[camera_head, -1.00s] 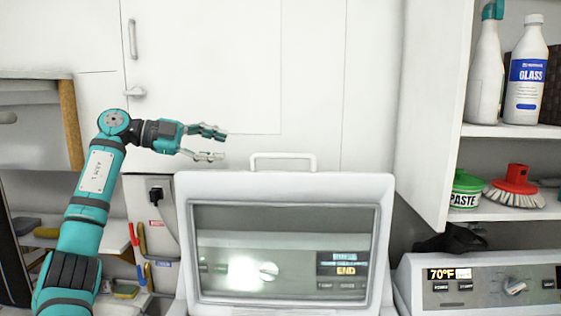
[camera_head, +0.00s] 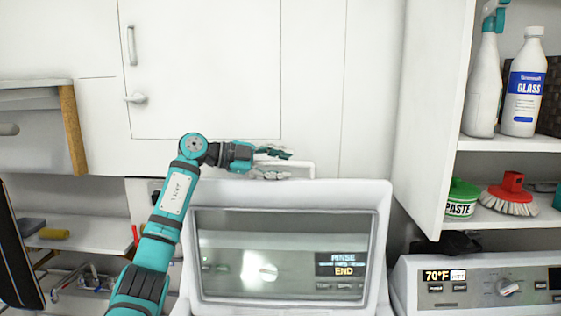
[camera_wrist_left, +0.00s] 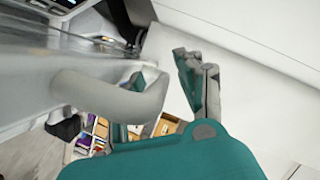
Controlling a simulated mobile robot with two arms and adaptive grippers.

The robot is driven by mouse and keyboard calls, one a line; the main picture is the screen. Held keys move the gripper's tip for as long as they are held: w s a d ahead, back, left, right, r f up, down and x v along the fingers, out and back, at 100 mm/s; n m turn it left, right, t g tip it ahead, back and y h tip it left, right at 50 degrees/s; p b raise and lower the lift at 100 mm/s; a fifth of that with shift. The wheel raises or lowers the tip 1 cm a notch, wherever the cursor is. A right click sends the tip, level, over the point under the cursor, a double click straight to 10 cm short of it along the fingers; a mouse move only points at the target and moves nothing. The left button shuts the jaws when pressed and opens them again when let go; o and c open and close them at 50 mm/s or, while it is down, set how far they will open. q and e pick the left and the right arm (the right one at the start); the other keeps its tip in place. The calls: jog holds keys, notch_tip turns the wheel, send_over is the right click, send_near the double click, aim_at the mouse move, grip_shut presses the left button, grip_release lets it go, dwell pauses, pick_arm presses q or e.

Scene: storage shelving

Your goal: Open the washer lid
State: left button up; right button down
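The washer lid (camera_head: 384,235) is a white frame around a large see-through window, with a lit display showing through it. Its white loop handle (camera_head: 310,166) is on the top edge. In the left wrist view the handle (camera_wrist_left: 105,92) looks like a thick grey-white bar, close to the camera. My left gripper (camera_head: 281,164) is at the handle's left part, fingers spread and pointing right. In the left wrist view one finger shows right of the handle; a teal part shows behind it. I cannot tell whether the gripper touches the handle. My right gripper is not in view.
White cabinet doors (camera_head: 210,60) stand behind the washer. On the right, shelves hold a spray bottle (camera_head: 485,85), a glass cleaner bottle (camera_head: 523,90), a green-lidded paste tub (camera_head: 461,198) and a red brush (camera_head: 511,194). Another control panel (camera_head: 480,280) is below them.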

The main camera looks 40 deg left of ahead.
pick_arm(q)
grip_shut()
dwell(0.4)
